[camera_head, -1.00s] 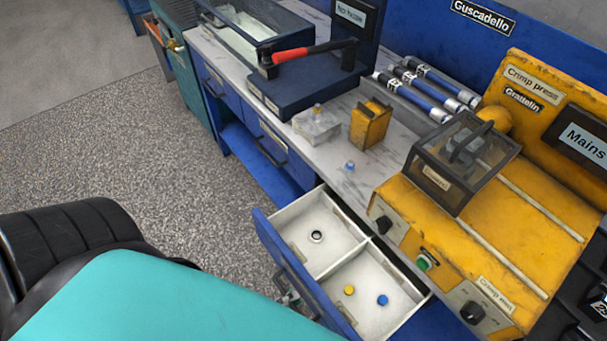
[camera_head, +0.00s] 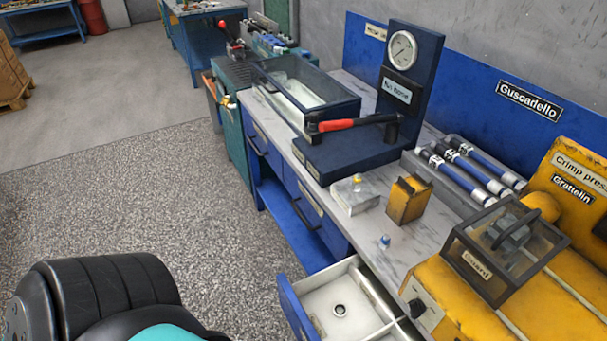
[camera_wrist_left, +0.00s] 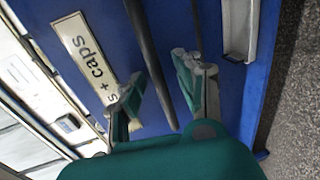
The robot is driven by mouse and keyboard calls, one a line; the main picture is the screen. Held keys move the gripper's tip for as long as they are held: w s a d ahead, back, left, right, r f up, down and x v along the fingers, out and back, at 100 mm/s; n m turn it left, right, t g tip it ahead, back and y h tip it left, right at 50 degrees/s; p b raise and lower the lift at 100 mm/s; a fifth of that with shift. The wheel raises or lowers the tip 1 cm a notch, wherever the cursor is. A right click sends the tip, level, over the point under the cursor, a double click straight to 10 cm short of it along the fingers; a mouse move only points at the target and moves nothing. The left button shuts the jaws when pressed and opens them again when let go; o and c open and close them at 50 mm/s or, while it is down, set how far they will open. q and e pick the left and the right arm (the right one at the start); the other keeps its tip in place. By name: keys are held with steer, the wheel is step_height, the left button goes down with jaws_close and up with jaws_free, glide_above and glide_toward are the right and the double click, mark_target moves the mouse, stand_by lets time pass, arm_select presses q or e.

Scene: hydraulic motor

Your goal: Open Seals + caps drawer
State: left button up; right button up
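The Seals + caps drawer stands pulled out in the head view, with its blue front (camera_head: 298,312) and white inside (camera_head: 345,290). A small dark ring (camera_head: 340,310) lies in its far compartment; the near part is cut off by the frame. In the left wrist view the blue drawer front (camera_wrist_left: 205,25) shows its label (camera_wrist_left: 85,62), partly hidden by a finger and reading "s + caps". My left gripper (camera_wrist_left: 160,95) is open, with the dark bar handle (camera_wrist_left: 155,60) between its fingers and a gap beside it. My right gripper is in neither view.
Closed blue drawers (camera_head: 312,212) continue along the bench. On top are a yellow block (camera_head: 408,200), a clear block (camera_head: 354,195), a test stand with a red-handled tool (camera_head: 355,124), and the yellow crimp press (camera_head: 440,285). The floor to the left is clear.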

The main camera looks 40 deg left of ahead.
arm_select(q)
steer(key=shift+s, duration=0.1)
steer(key=v, duration=1.2)
steer(key=shift+f, duration=0.1)
